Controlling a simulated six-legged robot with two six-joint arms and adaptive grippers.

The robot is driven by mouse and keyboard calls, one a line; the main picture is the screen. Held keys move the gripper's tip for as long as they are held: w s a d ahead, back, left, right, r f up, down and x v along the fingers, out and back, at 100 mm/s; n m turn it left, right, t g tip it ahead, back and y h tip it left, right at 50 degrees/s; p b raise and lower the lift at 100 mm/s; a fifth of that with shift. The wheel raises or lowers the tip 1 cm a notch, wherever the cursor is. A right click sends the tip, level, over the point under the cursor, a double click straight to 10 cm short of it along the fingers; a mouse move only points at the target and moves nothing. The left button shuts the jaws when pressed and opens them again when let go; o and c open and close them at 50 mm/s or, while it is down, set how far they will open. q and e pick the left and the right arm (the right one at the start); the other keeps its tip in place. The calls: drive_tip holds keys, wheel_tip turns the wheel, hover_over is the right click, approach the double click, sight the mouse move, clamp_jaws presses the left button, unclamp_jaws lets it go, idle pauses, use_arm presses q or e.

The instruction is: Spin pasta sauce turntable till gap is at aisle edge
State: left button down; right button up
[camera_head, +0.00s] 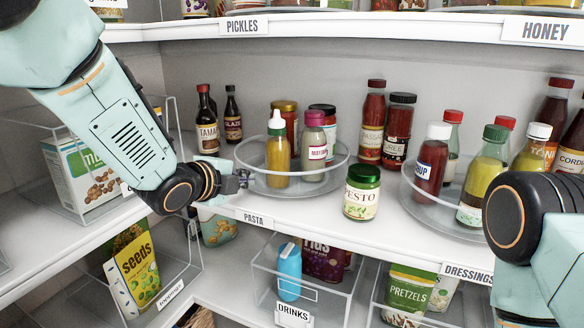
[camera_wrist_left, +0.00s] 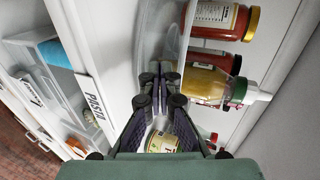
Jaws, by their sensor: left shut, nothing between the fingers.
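The clear turntable (camera_head: 306,190) sits on the middle shelf behind the PASTA label (camera_head: 258,219). A yellow bottle (camera_head: 278,160), a pink-capped bottle (camera_head: 313,147) and jars with brown and dark lids stand on it. The front left and right of its floor look bare. My left gripper (camera_head: 246,179) is shut and empty at the turntable's left front rim; whether it touches is unclear. In the left wrist view its fingers (camera_wrist_left: 166,72) point at the clear rim (camera_wrist_left: 172,35). My right arm shows at the right edge; its gripper is out of view.
A green-lidded pesto jar (camera_head: 362,192) stands on the shelf right of the turntable. A second turntable (camera_head: 420,212) with ketchup and dressings is farther right. Two dark bottles (camera_head: 208,125) stand behind at left. Clear bins with packets sit on the shelf below.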

sight(271, 183)
use_arm(q)
drive_tip(key=shift+s+d, duration=0.25)
drive_tip(key=shift+d, duration=0.3)
drive_tip(key=shift+s+d, duration=0.2)
drive_tip(key=shift+d, duration=0.35)
drive_tip(key=shift+d, duration=0.15)
drive_tip(key=shift+s+d, duration=0.2)
drive_tip(key=shift+d, duration=0.3)
drive_tip(key=shift+s+d, duration=0.2)
drive_tip(key=shift+d, duration=0.25)
drive_tip(key=shift+a, duration=0.15)
